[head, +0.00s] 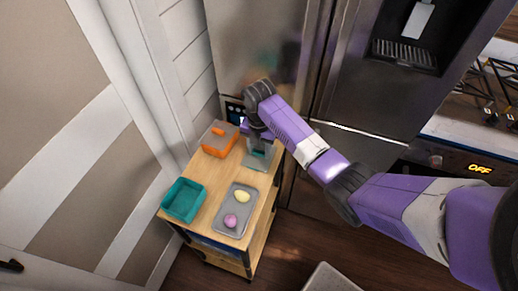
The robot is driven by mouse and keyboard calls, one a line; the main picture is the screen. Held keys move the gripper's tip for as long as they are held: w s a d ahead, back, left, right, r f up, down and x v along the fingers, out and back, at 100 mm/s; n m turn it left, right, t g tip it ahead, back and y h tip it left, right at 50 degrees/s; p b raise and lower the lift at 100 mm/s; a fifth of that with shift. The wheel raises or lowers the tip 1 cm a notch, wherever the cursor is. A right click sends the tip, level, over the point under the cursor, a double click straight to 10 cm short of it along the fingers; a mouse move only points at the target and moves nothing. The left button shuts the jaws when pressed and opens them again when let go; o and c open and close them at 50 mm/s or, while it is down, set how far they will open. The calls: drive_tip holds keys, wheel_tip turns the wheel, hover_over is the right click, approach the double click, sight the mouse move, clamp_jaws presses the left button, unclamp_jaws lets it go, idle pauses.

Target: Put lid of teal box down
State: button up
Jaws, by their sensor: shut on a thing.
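The teal box (184,200) stands open at the left front of a small wooden cart top, with no lid on it. My gripper (261,148) points down over the back right of the cart top and is shut on the lid of the teal box. The lid (256,161) is a grey plate with a bit of teal at its middle. It is partly hidden by my gripper. I cannot tell whether the lid touches the cart top or hangs just above it.
An orange box (220,141) with a greyish lid stands at the back left of the cart top (207,176). A grey tray (228,227) at the front right holds a yellow item (242,197) and a pink item (230,221). A steel fridge (370,110) rises behind.

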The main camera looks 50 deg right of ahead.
sight(259, 152)
drive_tip(key=shift+f, duration=0.2)
drive_tip(key=o, duration=1.3)
drive_tip(key=shift+r, duration=0.1)
wheel_tip(259, 152, up, 12)
drive_tip(key=shift+r+p, duration=0.15)
drive_tip(key=shift+p, duration=0.3)
